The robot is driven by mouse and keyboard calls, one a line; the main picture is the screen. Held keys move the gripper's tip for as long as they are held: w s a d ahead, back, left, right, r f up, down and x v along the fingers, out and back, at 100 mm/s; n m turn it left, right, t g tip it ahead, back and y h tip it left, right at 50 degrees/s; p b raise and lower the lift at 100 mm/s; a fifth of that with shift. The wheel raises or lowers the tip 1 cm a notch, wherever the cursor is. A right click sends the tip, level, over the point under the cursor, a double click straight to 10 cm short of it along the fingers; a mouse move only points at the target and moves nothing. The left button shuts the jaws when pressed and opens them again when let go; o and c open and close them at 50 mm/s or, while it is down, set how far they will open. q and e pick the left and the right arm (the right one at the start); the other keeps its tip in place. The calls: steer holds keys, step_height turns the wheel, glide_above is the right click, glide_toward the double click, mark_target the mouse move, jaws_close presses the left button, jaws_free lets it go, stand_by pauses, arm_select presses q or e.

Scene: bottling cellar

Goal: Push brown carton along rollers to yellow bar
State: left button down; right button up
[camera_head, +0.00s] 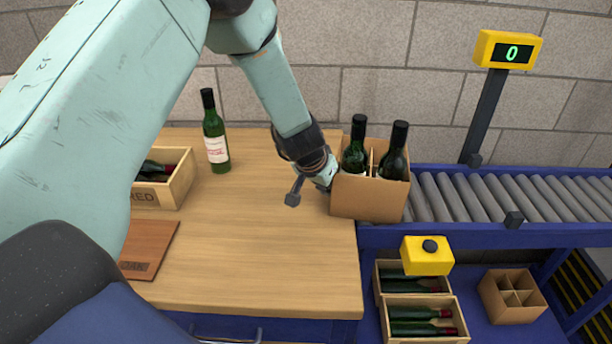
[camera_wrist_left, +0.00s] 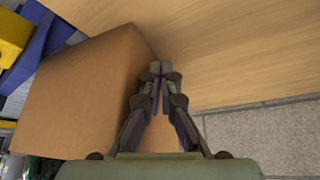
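The brown carton (camera_head: 368,199) stands upright at the table's back right, across the joint between the wooden table and the roller conveyor (camera_head: 470,198). Two dark green bottles (camera_head: 393,152) stand in it, their necks above its rim. My left gripper (camera_head: 327,174) is at the carton's left side, touching or very close. In the left wrist view its fingertips (camera_wrist_left: 161,68) are together with nothing between them, and the carton (camera_wrist_left: 85,90) lies along their left. I cannot make out a yellow bar on the rollers. My right gripper is not in view.
A yellow display reading 0 (camera_head: 508,51) stands on a post behind the rollers. A yellow button box (camera_head: 427,256) is at the front edge. A lone bottle (camera_head: 215,140) and a wooden crate (camera_head: 180,190) stand left. The rollers right of the carton look clear.

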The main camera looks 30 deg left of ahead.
arm_select(q)
steer(key=shift+d, duration=0.1)
steer(key=shift+w+d, duration=0.5)
steer(key=shift+d, duration=0.4)
steer(key=shift+w+d+p, duration=0.45)
steer(key=shift+d+p, duration=0.05)
steer(key=shift+d, duration=0.35)
steer(key=shift+w+d+p, duration=0.5)
steer(key=shift+d+p, duration=0.15)
steer(key=shift+d, duration=0.2)
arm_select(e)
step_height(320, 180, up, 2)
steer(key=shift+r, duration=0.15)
